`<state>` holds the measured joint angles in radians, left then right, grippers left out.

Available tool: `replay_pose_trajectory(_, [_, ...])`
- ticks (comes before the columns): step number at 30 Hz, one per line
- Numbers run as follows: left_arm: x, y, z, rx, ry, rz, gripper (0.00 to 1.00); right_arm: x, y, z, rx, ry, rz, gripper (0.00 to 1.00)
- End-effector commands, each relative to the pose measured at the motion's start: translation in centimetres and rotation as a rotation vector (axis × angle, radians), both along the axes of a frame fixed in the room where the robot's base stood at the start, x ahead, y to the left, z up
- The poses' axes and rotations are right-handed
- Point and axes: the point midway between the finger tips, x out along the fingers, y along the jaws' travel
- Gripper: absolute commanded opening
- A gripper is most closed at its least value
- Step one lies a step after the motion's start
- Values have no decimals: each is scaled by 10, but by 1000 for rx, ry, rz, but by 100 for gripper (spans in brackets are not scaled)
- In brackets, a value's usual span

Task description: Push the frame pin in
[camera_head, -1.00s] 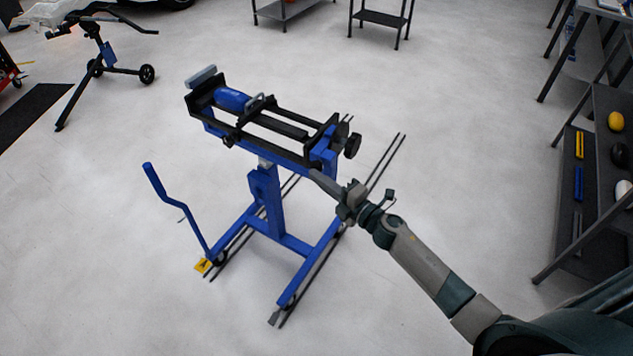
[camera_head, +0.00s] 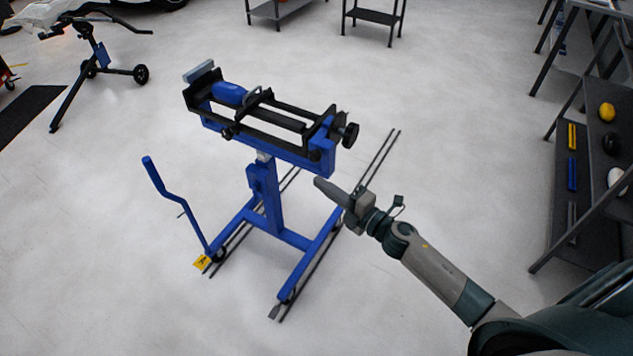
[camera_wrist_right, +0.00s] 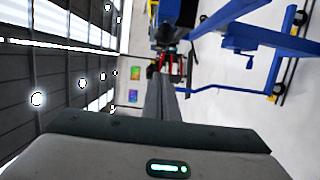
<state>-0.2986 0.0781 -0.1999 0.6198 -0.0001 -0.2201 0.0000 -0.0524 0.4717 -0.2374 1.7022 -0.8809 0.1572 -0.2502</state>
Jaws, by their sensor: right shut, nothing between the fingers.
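The blue wheeled stand (camera_head: 268,200) carries a black rectangular frame (camera_head: 270,118) on its top beam. A black round knob (camera_head: 350,135) sticks out at the frame's right end. A small dark part (camera_head: 314,155) shows low on the beam's right end; I cannot tell which part is the frame pin. My right gripper (camera_head: 318,182) is shut and empty. Its tip points up and left, below the beam's right end and seemingly apart from it. My left gripper is out of view.
A blue bent lever (camera_head: 168,195) rises at the stand's left. A dark shelf rack (camera_head: 590,150) with small items stands at the right. Another wheeled stand (camera_head: 95,60) is at the back left. The floor around the blue stand is mostly clear.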

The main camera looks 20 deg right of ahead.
Motion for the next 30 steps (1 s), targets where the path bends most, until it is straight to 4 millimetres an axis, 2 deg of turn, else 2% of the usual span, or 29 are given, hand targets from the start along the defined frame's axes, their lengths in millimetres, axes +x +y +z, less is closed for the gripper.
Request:
replay_pose_trajectory(6, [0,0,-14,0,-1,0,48,-31,-13,-3,0,1,2,0])
replay_pose_trajectory(12, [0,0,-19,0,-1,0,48,-46,-20,-2,0,1,0,0])
replay_pose_trajectory(30, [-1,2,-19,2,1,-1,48,-49,-22,0,0,0,0,0])
